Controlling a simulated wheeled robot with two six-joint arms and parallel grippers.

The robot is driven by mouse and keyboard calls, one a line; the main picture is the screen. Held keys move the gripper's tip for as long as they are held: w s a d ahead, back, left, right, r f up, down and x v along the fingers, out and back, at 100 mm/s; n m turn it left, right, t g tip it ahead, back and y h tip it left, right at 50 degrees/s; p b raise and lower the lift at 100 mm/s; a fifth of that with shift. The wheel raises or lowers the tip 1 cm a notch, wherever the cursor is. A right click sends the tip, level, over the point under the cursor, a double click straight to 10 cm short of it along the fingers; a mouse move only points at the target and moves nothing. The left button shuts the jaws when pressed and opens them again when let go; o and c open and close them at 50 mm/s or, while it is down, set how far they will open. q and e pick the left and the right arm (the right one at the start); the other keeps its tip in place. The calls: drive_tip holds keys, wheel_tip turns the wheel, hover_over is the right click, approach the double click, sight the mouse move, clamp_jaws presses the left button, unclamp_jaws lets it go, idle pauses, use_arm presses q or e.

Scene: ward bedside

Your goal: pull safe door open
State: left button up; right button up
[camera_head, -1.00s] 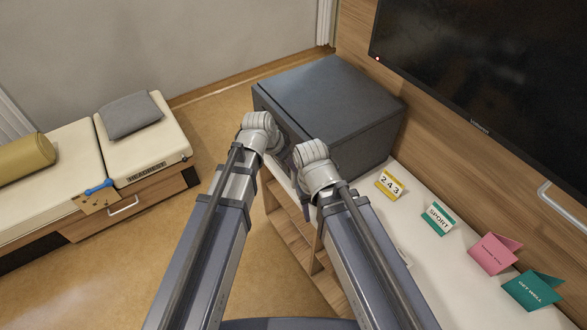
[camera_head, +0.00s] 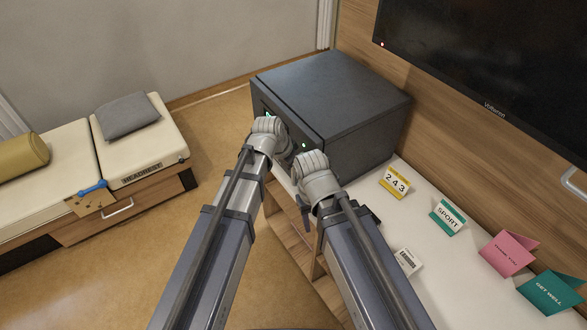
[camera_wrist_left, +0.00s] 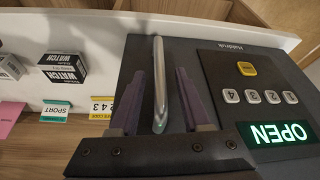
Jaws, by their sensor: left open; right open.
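The dark grey safe (camera_head: 345,95) stands on the white-topped cabinet, below the screen. In the left wrist view its door (camera_wrist_left: 215,60) bears a keypad (camera_wrist_left: 258,96), a lit display (camera_wrist_left: 280,133) reading OPEN, and a silver bar handle (camera_wrist_left: 160,85). The door looks flush with the body in the head view. My left gripper (camera_wrist_left: 160,105) is open, with its fingers on either side of the handle; I cannot tell whether they touch it. My right gripper (camera_head: 300,153) is close to the safe's front, beside the left one, and its fingers are mostly hidden by its wrist.
A yellow 243 card (camera_head: 395,183), a SPORT card (camera_head: 447,217), a pink card (camera_head: 508,253) and a green card (camera_head: 552,292) stand on the cabinet top (camera_head: 425,190). The screen (camera_head: 490,65) hangs behind. A bed (camera_head: 140,150) stands at left, with open floor between.

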use_arm(q)
clamp_jaws()
idle(1.3)
